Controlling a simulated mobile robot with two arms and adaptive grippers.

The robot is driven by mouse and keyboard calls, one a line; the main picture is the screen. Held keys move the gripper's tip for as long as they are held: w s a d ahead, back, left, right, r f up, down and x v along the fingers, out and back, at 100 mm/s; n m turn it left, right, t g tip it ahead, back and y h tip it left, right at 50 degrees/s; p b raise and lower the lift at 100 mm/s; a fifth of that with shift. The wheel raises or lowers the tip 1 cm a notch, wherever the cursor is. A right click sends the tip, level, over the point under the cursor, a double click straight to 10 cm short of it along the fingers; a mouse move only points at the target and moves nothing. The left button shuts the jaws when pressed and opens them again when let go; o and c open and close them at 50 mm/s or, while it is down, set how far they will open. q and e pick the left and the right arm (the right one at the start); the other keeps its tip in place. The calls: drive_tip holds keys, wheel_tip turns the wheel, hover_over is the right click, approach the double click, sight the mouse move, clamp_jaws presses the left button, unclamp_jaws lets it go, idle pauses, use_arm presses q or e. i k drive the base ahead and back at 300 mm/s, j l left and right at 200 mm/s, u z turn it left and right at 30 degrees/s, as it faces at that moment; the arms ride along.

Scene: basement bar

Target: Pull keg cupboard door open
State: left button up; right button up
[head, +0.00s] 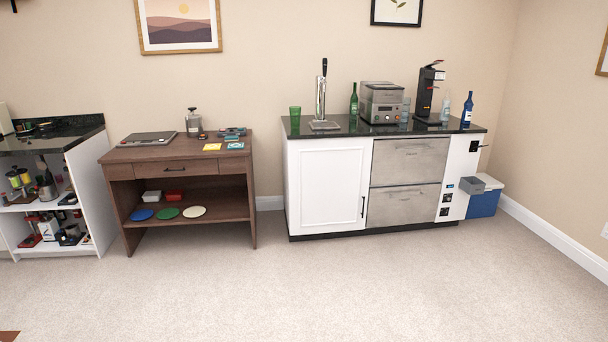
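The keg cupboard door (325,186) is a white panelled door at the left end of the bar cabinet in the head view. It looks closed, flush with the cabinet front. Its dark vertical handle (363,207) is near the lower right edge of the door. A beer tap tower (320,98) stands on the dark countertop (345,128) above the door. Neither of my grippers shows in the head view.
A wooden desk (115,171) stands left of the cabinet, with a gap between them. Steel drawers (408,205) adjoin the door on the right. A blue cooler (484,204) sits at the cabinet's right end. The carpet (320,285) in front is clear.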

sight(329, 179)
drive_tip(key=i, duration=2.65)
